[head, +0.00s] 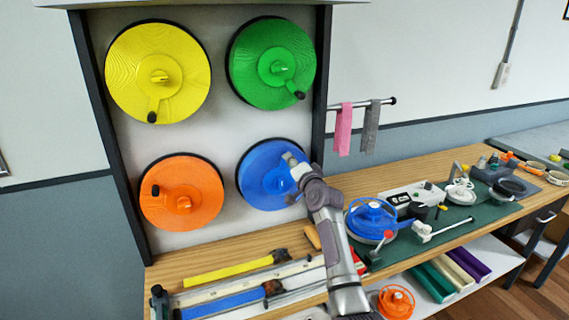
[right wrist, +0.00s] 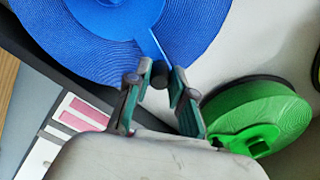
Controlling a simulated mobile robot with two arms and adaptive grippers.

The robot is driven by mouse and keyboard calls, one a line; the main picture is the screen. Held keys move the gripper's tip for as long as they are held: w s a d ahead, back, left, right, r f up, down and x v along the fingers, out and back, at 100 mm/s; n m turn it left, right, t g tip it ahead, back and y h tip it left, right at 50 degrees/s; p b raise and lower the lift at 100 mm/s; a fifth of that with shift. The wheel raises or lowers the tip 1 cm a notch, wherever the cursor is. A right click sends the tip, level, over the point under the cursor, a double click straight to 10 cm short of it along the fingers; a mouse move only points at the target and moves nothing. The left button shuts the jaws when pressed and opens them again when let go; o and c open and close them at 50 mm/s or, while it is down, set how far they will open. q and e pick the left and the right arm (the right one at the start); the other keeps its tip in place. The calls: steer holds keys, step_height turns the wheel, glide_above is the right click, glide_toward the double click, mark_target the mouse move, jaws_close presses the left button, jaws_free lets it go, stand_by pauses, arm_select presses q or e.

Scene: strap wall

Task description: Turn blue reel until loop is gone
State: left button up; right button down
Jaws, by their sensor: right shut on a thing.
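The blue reel (head: 262,188) is the lower right of the reels on the upright panel. It fills the top of the right wrist view (right wrist: 110,32), where its blue crank arm (right wrist: 157,42) runs down to the fingertips. My right gripper (head: 292,166) is at the reel's upper right side, and its fingers (right wrist: 160,84) are shut on the crank handle, which they mostly hide. A blue strap (head: 222,303) lies along the bench below, beside a yellow strap (head: 225,271). I cannot make out a loop in it. My left gripper is not in view.
Yellow (head: 185,60), green (head: 262,85) and orange (head: 165,205) reels with black-knobbed cranks surround the blue one. A rail with pink (head: 343,130) and grey (head: 370,128) strips sticks out at right. Tools and parts crowd the green mat (head: 455,235).

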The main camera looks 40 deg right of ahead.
steer(key=shift+s+d+f+m, duration=0.2)
steer(key=shift+d+m, duration=0.25)
steer(key=shift+m, duration=0.2)
steer(key=shift+s+d+f+m, duration=0.1)
steer(key=shift+d+f+m, duration=0.05)
steer(key=shift+d+m, duration=0.4)
steer(key=c, duration=1)
jaws_free()
steer(key=shift+v, duration=6)
steer(key=shift+w+a, duration=0.1)
